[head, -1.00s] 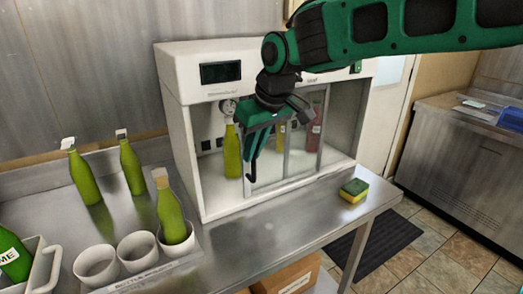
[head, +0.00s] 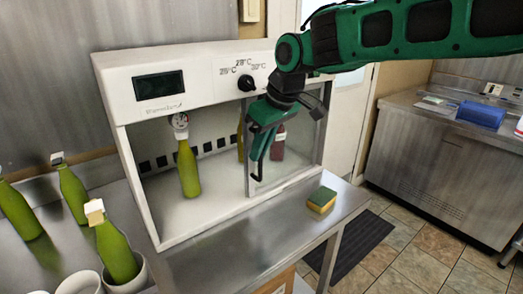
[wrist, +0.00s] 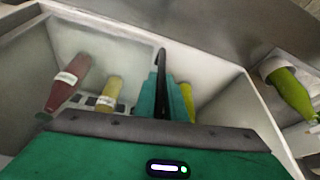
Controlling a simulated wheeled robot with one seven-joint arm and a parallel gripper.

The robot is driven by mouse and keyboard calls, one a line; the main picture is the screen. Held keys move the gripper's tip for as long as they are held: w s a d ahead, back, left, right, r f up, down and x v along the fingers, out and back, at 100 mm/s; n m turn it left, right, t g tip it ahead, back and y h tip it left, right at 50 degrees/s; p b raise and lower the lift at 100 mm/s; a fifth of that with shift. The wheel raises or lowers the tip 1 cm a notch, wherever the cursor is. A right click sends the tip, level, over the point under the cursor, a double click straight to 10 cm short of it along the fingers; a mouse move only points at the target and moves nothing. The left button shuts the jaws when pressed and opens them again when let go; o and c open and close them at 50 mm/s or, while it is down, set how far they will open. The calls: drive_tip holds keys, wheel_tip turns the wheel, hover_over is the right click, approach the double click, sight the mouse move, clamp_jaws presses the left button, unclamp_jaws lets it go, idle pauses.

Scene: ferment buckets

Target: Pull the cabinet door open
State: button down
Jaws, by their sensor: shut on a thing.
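The white cabinet (head: 122,95) stands on the steel counter, with a dark display and a knob on its top panel. Its glass door (head: 302,135), in a thin metal frame, covers the right part of the front; the left part is uncovered. My gripper (head: 259,160) is shut on the dark door handle (head: 259,174) near the door's left edge. The handle also shows in the wrist view (wrist: 161,65), between the green fingers. Inside stand a green bottle (head: 188,168), a yellow bottle (wrist: 109,93) and a red bottle (wrist: 68,84). My arm hides part of the door's top.
A yellow and green sponge (head: 321,200) lies on the counter (head: 235,250) by the cabinet's right front. Several green bottles and white cups (head: 80,284) stand at the left. A second steel bench (head: 440,150) with a blue box (head: 481,114) is at the right.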

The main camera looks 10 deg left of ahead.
drive_tip(key=c, duration=1.8)
unclamp_jaws()
drive_tip(key=v, duration=1)
drive_tip(key=shift+d+r, duration=0.2)
drive_tip(key=shift+r, duration=0.15)
